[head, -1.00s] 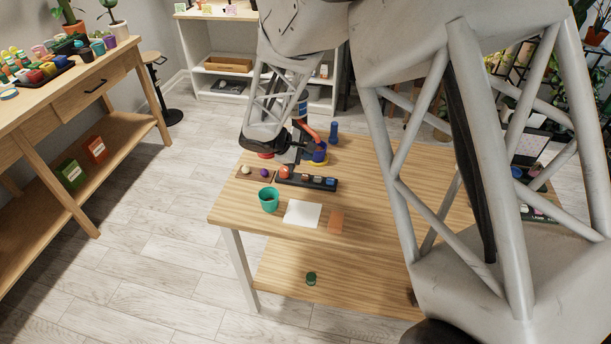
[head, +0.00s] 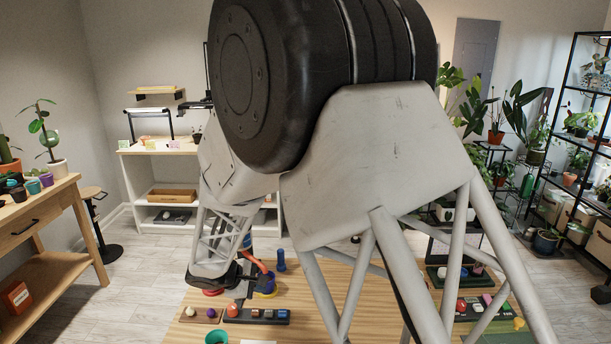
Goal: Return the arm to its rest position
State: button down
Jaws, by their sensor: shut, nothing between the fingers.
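My arm fills the middle of the head view, with its large dark joint and pale grey lattice links close to the camera. My gripper (head: 241,290) is small and dark at the far end of the arm. It is low over the back left of the wooden table (head: 345,290), near a dark blue and yellow round thing (head: 265,285). It is shut and holds nothing that I can see. My wrist and links partly hide the gripper and the table behind it.
A black tray (head: 257,317) with a red ball and small blocks lies in front of my gripper. A small wooden tray (head: 200,316) is beside it. A teal cup (head: 217,337) is at the bottom edge. A blue upright cylinder (head: 281,260) stands behind.

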jog(key=s+d+r+m+g+y, duration=0.1)
jog(key=s+d+r+m, duration=0.3)
jog(key=d, duration=0.4)
jog(key=s+d+r+m+g+y, duration=0.1)
jog(key=s+d+r, duration=0.4)
jog(key=d+r, duration=0.2)
jog(key=s+d+r+m+g+y, duration=0.1)
jog(key=s+d+r+m, duration=0.3)
jog(key=d, duration=0.4)
jog(key=s+d+r+m+y, duration=0.1)
jog(key=s+d+r+m, duration=0.1)
jog(key=s, duration=0.5)
jog(key=s+d+r+m+y, duration=0.2)
jog(key=s+d, duration=0.2)
jog(key=s, duration=0.3)
jog(key=s+d+r+m+y, duration=0.1)
jog(key=s+d+r+m, duration=0.1)
jog(key=s, duration=0.6)
jog(key=shift+d+r+m+t, duration=0.3)
jog(key=shift+d+r+m, duration=0.15)
jog(key=shift+d, duration=0.65)
